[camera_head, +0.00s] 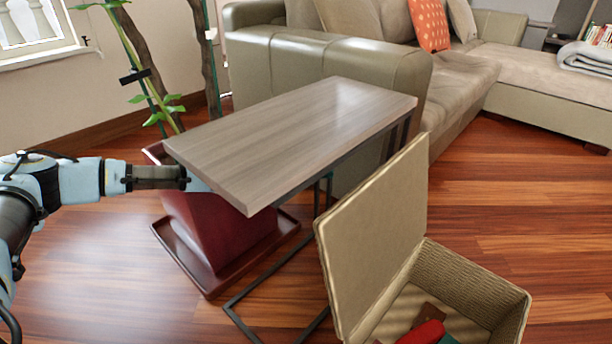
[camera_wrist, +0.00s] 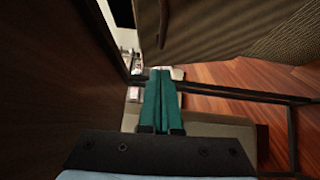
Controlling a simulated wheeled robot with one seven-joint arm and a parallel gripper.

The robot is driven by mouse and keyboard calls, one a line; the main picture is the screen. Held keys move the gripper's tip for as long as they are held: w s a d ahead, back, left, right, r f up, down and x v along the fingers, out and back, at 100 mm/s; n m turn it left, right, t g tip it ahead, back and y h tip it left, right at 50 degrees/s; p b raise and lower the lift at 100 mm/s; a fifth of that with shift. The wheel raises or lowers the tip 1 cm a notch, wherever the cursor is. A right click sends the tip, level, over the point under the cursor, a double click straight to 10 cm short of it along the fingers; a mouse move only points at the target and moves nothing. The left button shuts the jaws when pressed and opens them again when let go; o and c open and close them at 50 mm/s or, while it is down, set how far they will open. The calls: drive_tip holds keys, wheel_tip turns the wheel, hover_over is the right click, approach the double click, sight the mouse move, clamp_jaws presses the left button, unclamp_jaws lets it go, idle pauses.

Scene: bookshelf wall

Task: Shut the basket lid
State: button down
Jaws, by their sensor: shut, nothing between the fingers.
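The basket (camera_head: 470,283) stands on the floor at the lower right of the head view, cut off by the bottom edge. Its beige lid (camera_head: 375,225) is open and stands up steeply on the basket's left side, beside the table. A brown panel (camera_wrist: 185,25) and a ribbed surface (camera_wrist: 245,35) in the wrist view seem to be lid and basket.
A wood-topped side table (camera_head: 290,130) on a dark metal frame stands between my arm and the lid. A red planter (camera_head: 215,230) with a plant is under its left end. Red and green items (camera_head: 425,333) lie in the basket. A sofa (camera_head: 340,60) is behind. Floor right of the basket is clear.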

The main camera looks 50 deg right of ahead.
drive_tip(key=s+d, duration=0.2)
drive_tip(key=s, duration=0.4)
drive_tip(key=shift+s+r+b, duration=0.15)
drive_tip(key=shift+b, duration=0.3)
drive_tip(key=shift+d+r, duration=0.1)
